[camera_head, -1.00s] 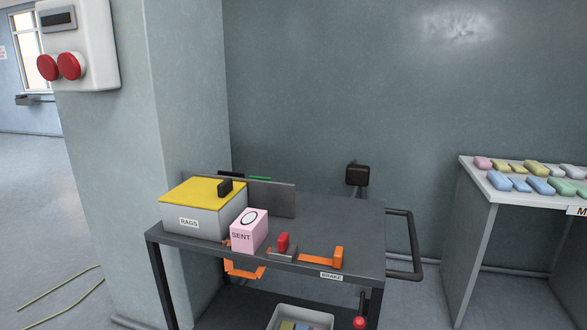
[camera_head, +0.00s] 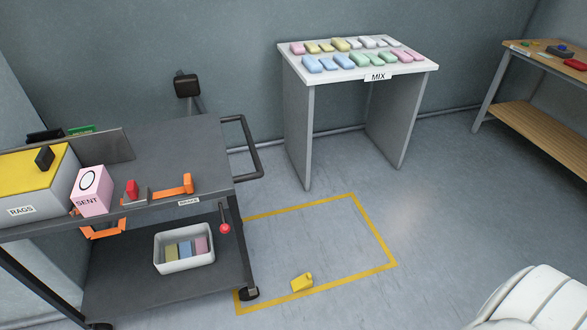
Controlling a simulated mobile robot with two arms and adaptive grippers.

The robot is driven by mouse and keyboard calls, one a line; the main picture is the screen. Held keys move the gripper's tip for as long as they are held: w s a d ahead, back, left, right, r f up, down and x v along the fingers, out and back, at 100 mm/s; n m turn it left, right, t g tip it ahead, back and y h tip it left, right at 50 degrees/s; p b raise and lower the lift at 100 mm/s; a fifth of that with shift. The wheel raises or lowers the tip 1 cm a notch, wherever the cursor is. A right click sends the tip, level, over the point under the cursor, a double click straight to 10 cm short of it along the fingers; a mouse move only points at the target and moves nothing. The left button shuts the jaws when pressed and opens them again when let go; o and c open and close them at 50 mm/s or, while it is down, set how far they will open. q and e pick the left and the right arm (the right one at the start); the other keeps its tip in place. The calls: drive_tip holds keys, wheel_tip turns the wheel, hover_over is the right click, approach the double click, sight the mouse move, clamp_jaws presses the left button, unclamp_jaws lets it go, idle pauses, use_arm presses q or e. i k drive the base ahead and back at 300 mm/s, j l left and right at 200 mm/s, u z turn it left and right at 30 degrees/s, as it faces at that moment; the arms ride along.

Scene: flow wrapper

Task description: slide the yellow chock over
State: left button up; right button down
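The yellow chock (camera_head: 301,282) lies on the grey floor, inside the front edge of a yellow floor outline (camera_head: 372,235). It is to the right of the cart's near right wheel (camera_head: 249,293), with a gap of bare floor between them. Neither of my grippers shows in the head view. Nothing covers the chock.
A dark cart (camera_head: 170,145) at left carries a RAGS box (camera_head: 40,190), a pink SENT box (camera_head: 92,191) and a red-knobbed brake lever (camera_head: 225,228). A MIX table (camera_head: 428,66) and a wooden bench (camera_head: 545,110) stand behind. Floor right of the outline is clear.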

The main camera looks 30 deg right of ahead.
sight(305, 281)
drive_tip(key=z, duration=1)
